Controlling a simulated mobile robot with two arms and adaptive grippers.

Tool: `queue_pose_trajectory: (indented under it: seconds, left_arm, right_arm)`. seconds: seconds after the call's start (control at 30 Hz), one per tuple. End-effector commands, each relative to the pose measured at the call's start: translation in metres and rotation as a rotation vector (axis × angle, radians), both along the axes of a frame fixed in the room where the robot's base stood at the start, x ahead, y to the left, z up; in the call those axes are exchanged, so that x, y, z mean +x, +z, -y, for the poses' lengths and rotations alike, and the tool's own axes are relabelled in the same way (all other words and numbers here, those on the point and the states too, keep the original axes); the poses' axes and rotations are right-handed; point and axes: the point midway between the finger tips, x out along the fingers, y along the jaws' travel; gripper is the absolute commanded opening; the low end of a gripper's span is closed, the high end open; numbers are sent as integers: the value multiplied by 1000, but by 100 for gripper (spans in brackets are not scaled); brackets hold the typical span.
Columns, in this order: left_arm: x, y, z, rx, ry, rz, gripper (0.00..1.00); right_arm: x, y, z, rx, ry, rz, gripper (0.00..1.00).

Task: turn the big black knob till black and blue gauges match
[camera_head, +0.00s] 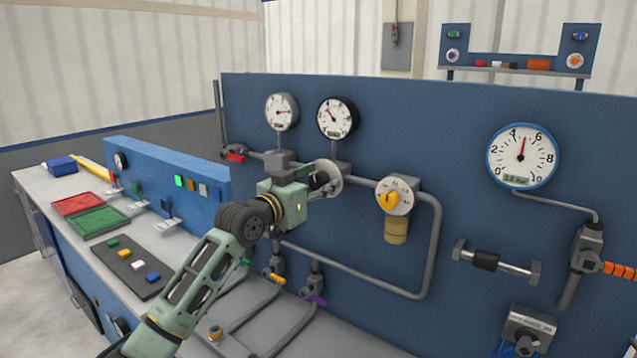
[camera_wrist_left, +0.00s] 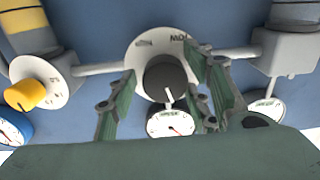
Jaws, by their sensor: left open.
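The big black knob (camera_wrist_left: 166,76) sits on a round pale dial plate (camera_wrist_left: 140,45) with a pipe on either side. My left gripper (camera_head: 312,185) is at the dial, its green fingers open on either side of the knob in the wrist view; contact cannot be told. In the head view, the gripper hides much of the dial plate (camera_head: 329,172). The black-rimmed gauge (camera_head: 337,118) above it has its needle pointing up and left. The blue-rimmed gauge (camera_head: 522,156) at right has its needle just right of straight up, between 4 and 6. My right gripper is not in view.
A grey-rimmed gauge (camera_head: 281,111) hangs left of the black one. A yellow knob (camera_head: 389,199) sits on the pipe to the right. Pipes and valves run below. The bench at left holds a red tray (camera_head: 78,204) and a green tray (camera_head: 98,222).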

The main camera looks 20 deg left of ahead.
Motion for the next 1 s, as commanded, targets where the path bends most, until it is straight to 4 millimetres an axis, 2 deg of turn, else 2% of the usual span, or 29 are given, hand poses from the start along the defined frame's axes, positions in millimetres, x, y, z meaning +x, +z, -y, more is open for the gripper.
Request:
queue_pose_trajectory:
  seconds: [0.1, 0.57, 1.0]
  left_arm:
    - [0, 0, 0, 0, 0, 0, 45]
    - [-1, 0, 1, 0, -2, -1, 5]
    - [-1, -1, 2, 9, -3, 2, 5]
  right_arm:
    - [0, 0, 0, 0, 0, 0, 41]
    - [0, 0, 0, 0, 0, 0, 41]
    - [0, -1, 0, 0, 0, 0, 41]
